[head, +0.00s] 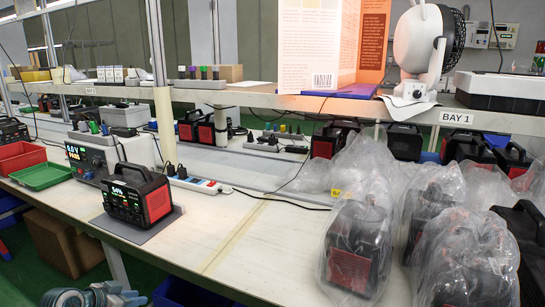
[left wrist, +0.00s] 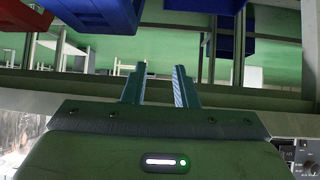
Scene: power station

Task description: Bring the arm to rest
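My left gripper (left wrist: 158,72) shows in the left wrist view with two teal fingers apart and nothing between them. It is open and empty. In the head view part of my left arm and gripper (head: 120,297) shows at the bottom left edge, low in front of the workbench (head: 240,245). It is apart from everything on the bench. My right gripper is in neither view. A black and red power station (head: 138,195) with a lit display stands on a grey mat (head: 138,233) on the bench.
A test instrument (head: 90,158), a green tray (head: 40,176) and a red tray (head: 20,156) stand at the left. A white power strip (head: 195,184) lies behind the power station. Bagged units (head: 358,250) crowd the right. A shelf (head: 270,98) runs above. The front middle of the bench is clear.

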